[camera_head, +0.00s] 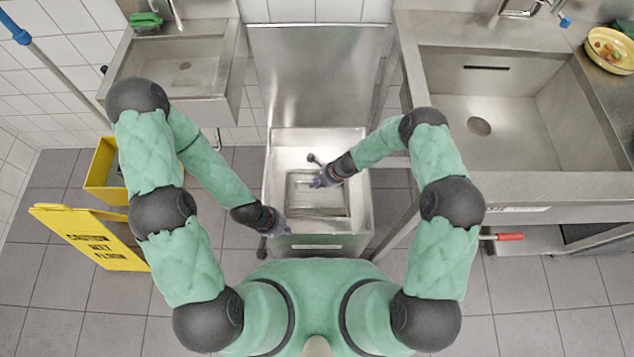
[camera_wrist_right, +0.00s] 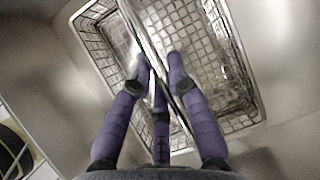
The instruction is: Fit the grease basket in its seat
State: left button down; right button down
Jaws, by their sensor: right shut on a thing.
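The wire-mesh grease basket (camera_head: 336,208) is inside the open steel box (camera_head: 362,214) at the centre of the head view. In the right wrist view the mesh basket (camera_wrist_right: 218,62) fills the middle, with a bar-like handle across it. My right gripper (camera_head: 318,182) is over the basket; in the wrist view its purple fingers (camera_wrist_right: 160,75) are shut on the handle. The seat beneath the basket is hidden, and I cannot tell whether the basket rests in it. My left gripper (camera_head: 280,230) is at the box's front-left edge, too small to read its fingers.
A raised steel panel (camera_head: 315,75) stands behind the box. A small sink (camera_head: 185,68) is at left, a large sink (camera_head: 500,110) at right. A yellow wet-floor sign (camera_head: 90,238) and yellow bucket (camera_head: 103,172) stand at left. The tiled floor (camera_head: 215,255) beside the box is clear.

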jog(key=shift+w, duration=0.3)
dwell(0.6)
jog(key=shift+f, duration=0.2)
dwell(0.3)
jog(key=c, duration=1.1)
grip_release()
jog(key=shift+r, duration=0.1)
jog(key=v, duration=1.2)
jog(key=shift+a, duration=0.1)
